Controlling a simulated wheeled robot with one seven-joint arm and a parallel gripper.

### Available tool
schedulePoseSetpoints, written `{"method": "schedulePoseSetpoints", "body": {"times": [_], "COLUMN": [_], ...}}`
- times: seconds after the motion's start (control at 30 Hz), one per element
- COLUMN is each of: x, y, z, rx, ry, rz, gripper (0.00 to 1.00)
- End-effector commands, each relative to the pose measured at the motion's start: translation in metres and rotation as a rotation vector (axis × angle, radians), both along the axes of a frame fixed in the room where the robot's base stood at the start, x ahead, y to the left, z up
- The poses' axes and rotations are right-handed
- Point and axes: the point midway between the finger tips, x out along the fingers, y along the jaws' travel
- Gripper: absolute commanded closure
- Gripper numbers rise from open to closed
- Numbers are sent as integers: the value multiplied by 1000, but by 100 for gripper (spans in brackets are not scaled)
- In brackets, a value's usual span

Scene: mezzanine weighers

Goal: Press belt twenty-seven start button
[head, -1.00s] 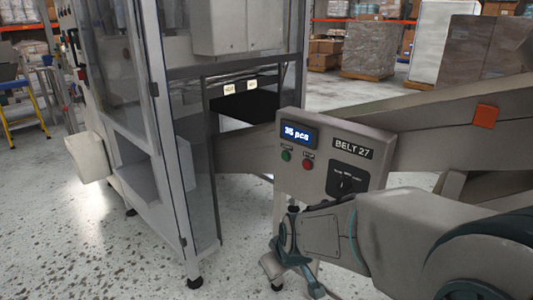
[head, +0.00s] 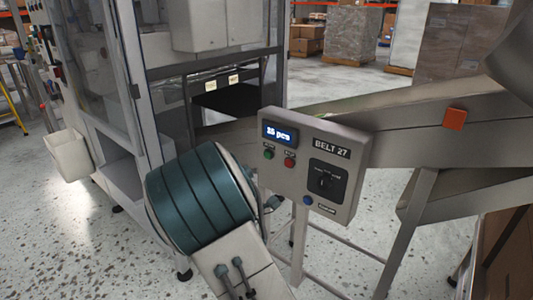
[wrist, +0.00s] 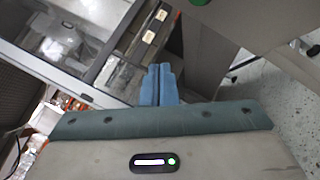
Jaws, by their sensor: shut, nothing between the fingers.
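The grey BELT 27 control box (head: 353,190) stands on a post, with a lit display (head: 279,134) that reads 35 pcs. The green button (head: 268,153) is below the display, with the red button (head: 289,162) to its right. My gripper's blue fingers (wrist: 160,72) are shut and empty in the wrist view. In the head view my arm hides most of the gripper.
A dark rotary switch (head: 326,181) and a blue knob (head: 307,200) are on the box too. The inclined conveyor (head: 420,140) with an orange-red square (head: 454,119) runs behind to the right. A glass-sided machine (head: 118,90) stands close on the left.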

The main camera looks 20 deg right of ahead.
Motion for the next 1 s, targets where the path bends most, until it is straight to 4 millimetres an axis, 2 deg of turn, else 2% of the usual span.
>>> {"method": "schedulePoseSetpoints", "body": {"times": [0.37, 0.53, 1.0], "x": [0, 4, 40], "y": [2, -4, -54], "z": [4, 3, 3], "rx": [-33, -32, -32], "ry": [-20, -20, -20], "rz": [-4, -4, -4], "gripper": [100, 100, 100]}}
